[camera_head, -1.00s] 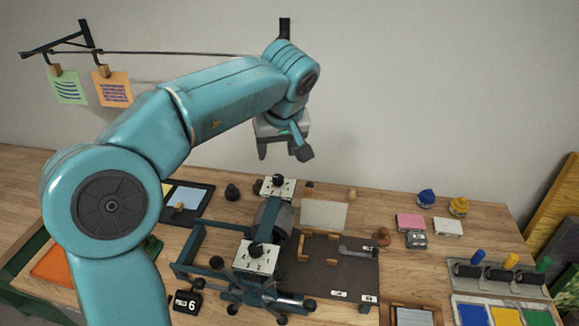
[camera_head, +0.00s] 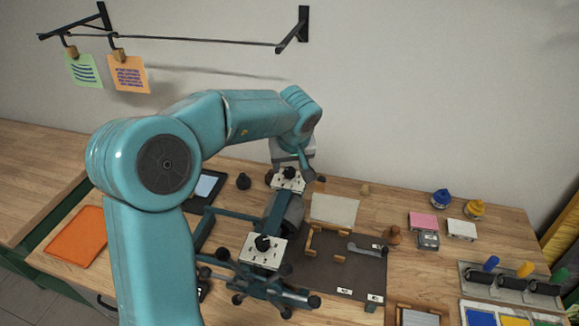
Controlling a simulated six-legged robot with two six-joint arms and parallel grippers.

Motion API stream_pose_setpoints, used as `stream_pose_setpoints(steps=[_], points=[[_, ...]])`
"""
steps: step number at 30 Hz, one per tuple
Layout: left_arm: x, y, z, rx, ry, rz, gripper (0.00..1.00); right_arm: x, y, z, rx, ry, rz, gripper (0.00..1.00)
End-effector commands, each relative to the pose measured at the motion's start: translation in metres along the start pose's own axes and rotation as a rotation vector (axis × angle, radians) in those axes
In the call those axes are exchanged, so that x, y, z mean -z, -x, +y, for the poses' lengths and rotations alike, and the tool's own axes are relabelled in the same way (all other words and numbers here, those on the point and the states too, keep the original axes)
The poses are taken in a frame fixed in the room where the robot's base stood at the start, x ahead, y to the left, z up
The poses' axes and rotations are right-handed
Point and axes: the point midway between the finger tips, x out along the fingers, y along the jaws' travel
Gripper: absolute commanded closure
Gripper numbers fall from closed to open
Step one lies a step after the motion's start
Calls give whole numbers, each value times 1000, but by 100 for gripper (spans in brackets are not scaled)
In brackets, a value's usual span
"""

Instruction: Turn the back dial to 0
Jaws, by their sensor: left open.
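The back dial is a small white plate (camera_head: 290,183) with dark markings, at the back end of the press-like teal device on the table. My left gripper (camera_head: 290,172) is open, directly over the back dial, and points down. Its fingers hide the dial's knob, so I cannot read its setting or tell whether they touch it. The front dial plate (camera_head: 249,252) is white with a black knob (camera_head: 263,243) on it. My right gripper is not in view.
A dark board (camera_head: 325,272) with wooden pieces lies right of the device. A black knob-like piece (camera_head: 243,181) stands left of the back dial. An orange sheet (camera_head: 78,236) lies at left. Blue (camera_head: 441,198) and yellow (camera_head: 474,208) pieces stand at right.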

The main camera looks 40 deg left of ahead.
Motion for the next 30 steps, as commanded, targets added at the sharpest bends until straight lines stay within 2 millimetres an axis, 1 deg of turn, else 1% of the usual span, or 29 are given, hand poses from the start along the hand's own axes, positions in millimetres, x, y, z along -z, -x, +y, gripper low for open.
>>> stream_pose_setpoints(steps=[1, 3, 6, 9, 16, 17, 18, 20, 21, 30], points=[[0, -8, 0, 2, -1, -2, 44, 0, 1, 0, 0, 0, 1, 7], [0, -17, 1, 2, -2, -1, 44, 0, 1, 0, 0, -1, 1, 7], [1, -25, 2, 2, -1, 0, 44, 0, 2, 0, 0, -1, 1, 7], [2, -29, 3, 0, -1, 0, 44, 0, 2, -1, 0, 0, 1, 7], [2, -29, 3, 0, -1, 1, 44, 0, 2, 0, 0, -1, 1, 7], [2, -29, 3, 0, -1, 1, 54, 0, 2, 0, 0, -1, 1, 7], [2, -29, 3, 0, -1, 1, 67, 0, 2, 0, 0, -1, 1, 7], [2, -29, 3, 0, -1, 0, 87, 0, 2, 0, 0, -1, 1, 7], [2, -29, 3, -1, -1, 1, 99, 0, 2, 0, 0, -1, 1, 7], [2, -29, 3, 2, 5, 2, 99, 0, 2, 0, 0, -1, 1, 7]])
